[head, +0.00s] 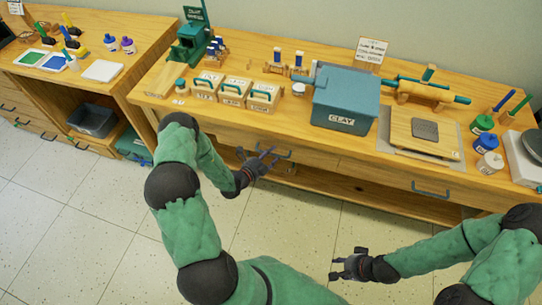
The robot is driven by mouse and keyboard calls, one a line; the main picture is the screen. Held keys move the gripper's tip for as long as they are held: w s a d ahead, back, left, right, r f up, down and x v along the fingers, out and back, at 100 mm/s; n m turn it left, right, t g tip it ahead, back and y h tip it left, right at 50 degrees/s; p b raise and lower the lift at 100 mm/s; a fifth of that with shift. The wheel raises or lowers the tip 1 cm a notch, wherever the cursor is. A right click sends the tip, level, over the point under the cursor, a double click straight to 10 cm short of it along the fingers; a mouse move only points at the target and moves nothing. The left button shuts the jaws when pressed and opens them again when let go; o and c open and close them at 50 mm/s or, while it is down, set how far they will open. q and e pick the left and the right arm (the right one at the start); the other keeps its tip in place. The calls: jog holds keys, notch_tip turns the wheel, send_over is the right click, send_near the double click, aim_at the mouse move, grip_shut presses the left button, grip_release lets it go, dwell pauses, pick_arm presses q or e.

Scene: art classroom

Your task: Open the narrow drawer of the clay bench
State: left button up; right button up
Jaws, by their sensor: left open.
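The clay bench (325,155) is a long wooden bench across the middle and right. Its front has a left drawer (220,137) with a dark blue bar handle (280,154) and a right drawer (385,177) with a similar handle (432,190). Both fronts look flush with the bench. I cannot tell for certain which is the narrow one. My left gripper (257,159) is open at the left drawer's handle and hides part of it; contact is unclear. My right gripper (337,268) is low over the floor, apart from the bench, and looks open and empty.
A blue-grey clay box (346,98), several small wooden boxes (235,92), a board with a grey slab (425,130) and bottles (486,142) stand on the bench top. An open shelf lies below the drawers. The tiled floor (100,200) is clear. Another table (100,85) stands left.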

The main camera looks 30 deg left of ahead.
pick_arm(q)
jog(key=shift+w, duration=0.1)
grip_shut()
